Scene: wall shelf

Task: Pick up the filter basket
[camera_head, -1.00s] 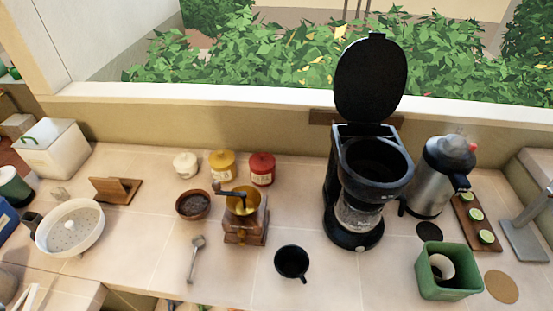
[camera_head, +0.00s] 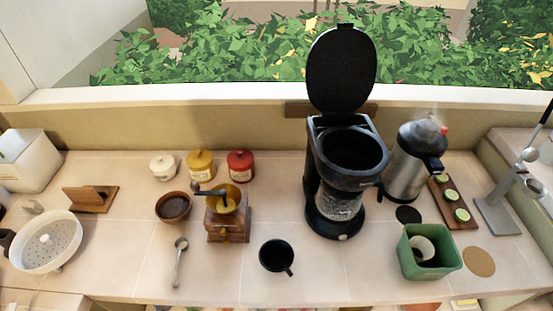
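A small black round cup with a short handle (camera_head: 277,256), which looks like the filter basket, sits on the tiled counter front of centre. It is open side up, its dark inside looks empty, and its handle points toward the front right. The black coffee maker (camera_head: 340,160) stands behind it to the right with its lid (camera_head: 341,68) raised. The inside of its top opening is dark. Neither of my grippers shows in the head view.
A wooden grinder (camera_head: 229,226) and spoon (camera_head: 179,262) lie left of the black cup. A green square container (camera_head: 412,266) and steel kettle (camera_head: 405,165) stand right. A white strainer (camera_head: 46,242) is far left. Counter around the cup is clear.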

